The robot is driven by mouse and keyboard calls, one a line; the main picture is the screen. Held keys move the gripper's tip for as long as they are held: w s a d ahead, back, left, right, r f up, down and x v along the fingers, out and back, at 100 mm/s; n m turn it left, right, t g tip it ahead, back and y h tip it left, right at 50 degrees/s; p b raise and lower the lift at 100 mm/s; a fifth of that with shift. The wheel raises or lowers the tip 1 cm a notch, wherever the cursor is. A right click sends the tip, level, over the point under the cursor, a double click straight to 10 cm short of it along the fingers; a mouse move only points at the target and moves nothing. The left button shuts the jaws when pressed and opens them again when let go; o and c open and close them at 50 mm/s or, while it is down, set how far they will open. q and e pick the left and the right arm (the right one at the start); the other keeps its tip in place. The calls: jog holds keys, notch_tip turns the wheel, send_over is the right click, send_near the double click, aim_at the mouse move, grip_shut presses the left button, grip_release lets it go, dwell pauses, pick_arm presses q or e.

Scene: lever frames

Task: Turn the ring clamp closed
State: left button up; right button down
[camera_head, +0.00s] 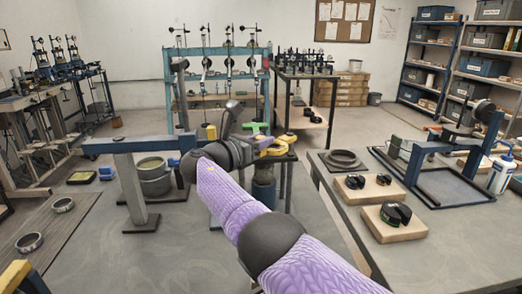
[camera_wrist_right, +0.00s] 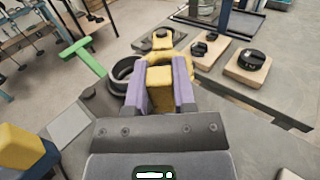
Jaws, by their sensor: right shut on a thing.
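The ring clamp shows as a dark ring (camera_wrist_right: 122,70) with yellow parts beside it in the right wrist view. In the head view its yellow part (camera_head: 277,149) is at the centre, partly hidden by my arm. My right gripper (camera_wrist_right: 160,84) is shut on a yellow block-like handle (camera_wrist_right: 159,76), with one purple finger on each side. In the head view my right gripper (camera_head: 256,150) reaches the yellow part from the left. A green bar (camera_wrist_right: 84,55) stands left of the ring and also shows in the head view (camera_head: 256,128). My left gripper is not in view.
A grey post (camera_head: 136,190) and a round pot (camera_head: 154,180) stand left of my arm.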

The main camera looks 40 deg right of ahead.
jog(key=c, duration=0.8)
grip_release()
jog(key=o, duration=0.4)
jog(key=shift+c, duration=0.2)
jog(key=a, duration=0.1)
jog(key=a+p, duration=0.2)
jog(key=shift+s+a+r, duration=0.1)
jog(key=shift+s+r, duration=0.15)
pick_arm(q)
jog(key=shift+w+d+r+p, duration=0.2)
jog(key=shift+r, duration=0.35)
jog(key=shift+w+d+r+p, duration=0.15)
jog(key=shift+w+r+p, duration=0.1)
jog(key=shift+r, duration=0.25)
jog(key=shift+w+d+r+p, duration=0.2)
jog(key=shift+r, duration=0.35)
pick_arm(e)
jog(key=s+a, duration=0.1)
jog(key=a, duration=0.5)
jog(key=shift+s+a+f, duration=0.2)
jog(key=shift+a+f, duration=0.05)
